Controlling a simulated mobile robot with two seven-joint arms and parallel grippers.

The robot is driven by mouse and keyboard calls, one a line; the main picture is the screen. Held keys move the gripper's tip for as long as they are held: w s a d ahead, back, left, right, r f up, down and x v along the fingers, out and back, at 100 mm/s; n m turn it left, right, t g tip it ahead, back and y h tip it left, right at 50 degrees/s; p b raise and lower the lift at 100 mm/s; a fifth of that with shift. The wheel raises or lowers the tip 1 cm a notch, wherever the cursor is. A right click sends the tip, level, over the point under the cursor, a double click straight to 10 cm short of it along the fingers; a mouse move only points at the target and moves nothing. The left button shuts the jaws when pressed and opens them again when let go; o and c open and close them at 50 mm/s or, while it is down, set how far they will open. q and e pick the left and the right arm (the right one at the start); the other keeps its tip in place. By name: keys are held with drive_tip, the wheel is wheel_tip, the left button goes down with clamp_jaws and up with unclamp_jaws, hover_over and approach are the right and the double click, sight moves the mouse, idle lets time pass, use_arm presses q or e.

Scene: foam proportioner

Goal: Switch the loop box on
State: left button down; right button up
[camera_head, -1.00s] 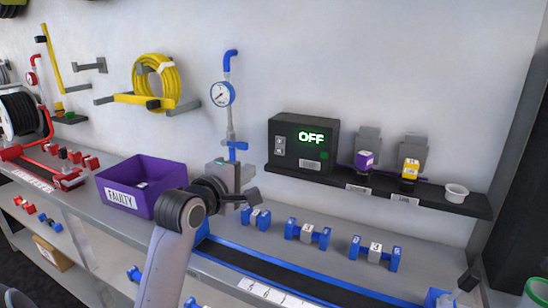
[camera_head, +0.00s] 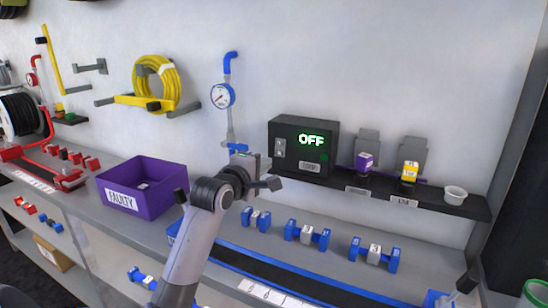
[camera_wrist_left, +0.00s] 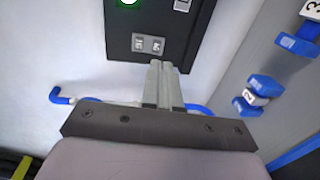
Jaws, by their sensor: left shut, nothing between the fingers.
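The loop box (camera_head: 303,147) is a black box on the dark wall shelf, with a lit green "OFF" on its front. Two small grey switches sit at the left of its face; they show in the left wrist view as a pair of switches (camera_wrist_left: 148,44) on the dark panel (camera_wrist_left: 180,22). My left gripper (camera_head: 277,184) is below and left of the box in the head view. In the left wrist view its closed fingers (camera_wrist_left: 160,66) point at the panel just below the switches; I cannot tell whether they touch. My right gripper is not clearly seen.
A purple "FAULTY" bin (camera_head: 142,187) stands left of my arm. A gauge (camera_head: 222,95) on a blue pipe is behind it. Blue numbered parts (camera_head: 307,234) lie on the bench.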

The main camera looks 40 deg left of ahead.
sight(280, 155)
use_arm(q)
drive_tip(key=shift+p+x, duration=0.4)
drive_tip(key=shift+x, duration=2.8)
use_arm(e)
drive_tip(key=shift+r, duration=0.45)
use_arm(q)
drive_tip(key=shift+w+f+t+b, duration=0.15)
drive_tip(key=shift+f+t+b, duration=0.25)
drive_tip(key=shift+b, duration=0.75)
drive_tip(key=shift+a+r+p, duration=0.1)
drive_tip(key=shift+r+p, duration=0.2)
drive_tip(key=shift+p, duration=0.05)
use_arm(e)
drive_tip(key=shift+f, duration=0.75)
